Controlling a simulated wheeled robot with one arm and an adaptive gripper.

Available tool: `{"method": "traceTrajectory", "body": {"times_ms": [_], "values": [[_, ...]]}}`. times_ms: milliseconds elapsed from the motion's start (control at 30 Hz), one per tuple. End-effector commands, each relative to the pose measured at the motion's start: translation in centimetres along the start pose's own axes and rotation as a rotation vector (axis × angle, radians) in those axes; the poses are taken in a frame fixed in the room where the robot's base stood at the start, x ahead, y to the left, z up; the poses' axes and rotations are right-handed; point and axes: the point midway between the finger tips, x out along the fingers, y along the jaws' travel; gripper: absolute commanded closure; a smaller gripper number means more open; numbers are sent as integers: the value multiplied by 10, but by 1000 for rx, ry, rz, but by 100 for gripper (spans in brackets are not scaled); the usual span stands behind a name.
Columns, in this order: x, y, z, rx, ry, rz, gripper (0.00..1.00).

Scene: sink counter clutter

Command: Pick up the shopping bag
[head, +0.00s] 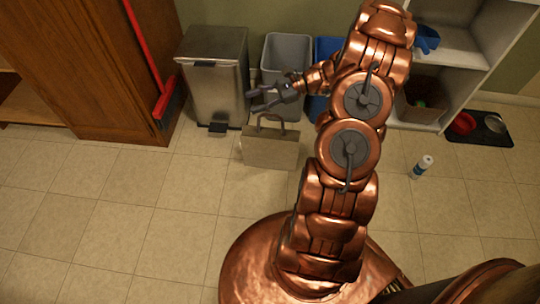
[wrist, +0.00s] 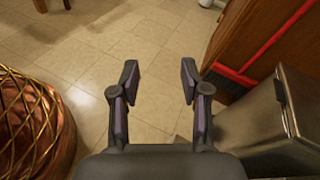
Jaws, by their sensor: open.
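The shopping bag (head: 270,151) is a beige, boxy bag standing upright on the tiled floor in the head view, in front of the bins.
A steel pedal bin (head: 215,80), a grey bin (head: 285,58) and a blue bin (head: 325,50) stand behind the bag. A red broom (head: 150,60) leans on the wooden cabinet (head: 85,65). A white bottle (head: 422,167) stands at right. The floor in front is clear.

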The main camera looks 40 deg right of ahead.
Motion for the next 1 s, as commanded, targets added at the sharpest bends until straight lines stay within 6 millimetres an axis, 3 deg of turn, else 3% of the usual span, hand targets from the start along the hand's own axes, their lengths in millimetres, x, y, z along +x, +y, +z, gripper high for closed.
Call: {"method": "traceTrajectory", "body": {"times_ms": [33, 100, 400, 500, 700, 833, 1000], "values": [[-7, 1, -31, 32, -13, -49, 54], [-19, 0, -61, 73, -32, -118, 54], [-77, 8, -188, 223, -101, -411, 54], [-94, 15, -222, 258, -114, -490, 54], [-114, 26, -261, 302, -135, -586, 54], [-117, 27, -268, 310, -139, -607, 54], [-104, 17, -268, 308, -141, -607, 54]]}}
